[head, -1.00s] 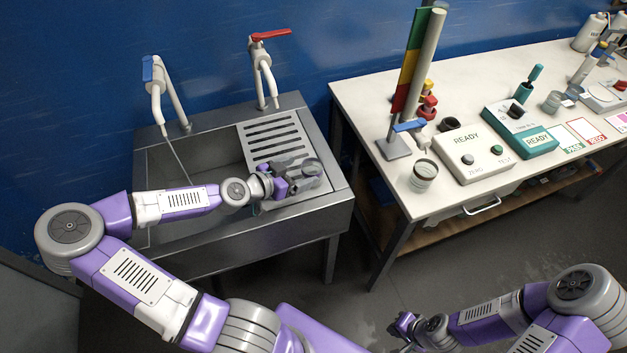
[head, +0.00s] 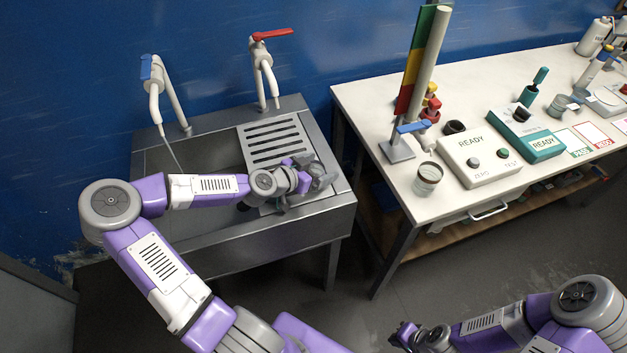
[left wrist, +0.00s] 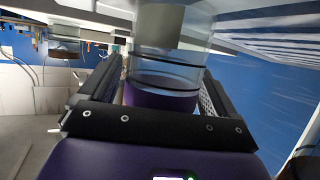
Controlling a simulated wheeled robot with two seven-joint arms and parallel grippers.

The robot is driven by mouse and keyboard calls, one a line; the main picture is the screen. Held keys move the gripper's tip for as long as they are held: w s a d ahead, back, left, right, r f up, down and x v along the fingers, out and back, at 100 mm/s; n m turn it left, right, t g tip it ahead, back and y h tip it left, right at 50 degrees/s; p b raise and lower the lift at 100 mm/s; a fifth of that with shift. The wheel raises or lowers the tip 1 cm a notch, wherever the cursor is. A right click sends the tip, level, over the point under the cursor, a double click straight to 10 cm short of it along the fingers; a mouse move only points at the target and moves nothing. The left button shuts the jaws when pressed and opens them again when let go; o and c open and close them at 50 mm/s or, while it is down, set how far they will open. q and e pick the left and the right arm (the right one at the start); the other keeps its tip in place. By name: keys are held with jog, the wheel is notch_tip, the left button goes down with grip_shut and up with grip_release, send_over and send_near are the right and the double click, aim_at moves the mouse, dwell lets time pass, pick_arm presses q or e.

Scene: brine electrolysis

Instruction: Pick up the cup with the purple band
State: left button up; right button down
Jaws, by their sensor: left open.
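The cup with the purple band (left wrist: 160,98) is clear glass with dark lines. In the left wrist view it is between the two fingers of my left gripper, which is open around it. In the head view my left gripper (head: 324,178) is over the right part of the sink's drainboard, and it mostly hides the cup there. My right gripper (head: 403,335) is low at the bottom of the head view, far from the cup; its jaws are too small to read.
The steel sink (head: 270,226) has a slotted drainboard (head: 275,143) and two taps behind. The white bench (head: 370,95) to the right holds another glass cup (head: 428,178), a white READY box (head: 476,153), a teal box (head: 530,133) and a coloured column (head: 420,60). A floor gap separates them.

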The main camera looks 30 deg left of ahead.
pick_arm(q)
jog(key=shift+c, duration=0.5)
jog(key=shift+r, duration=0.1)
jog(key=c, duration=1.1)
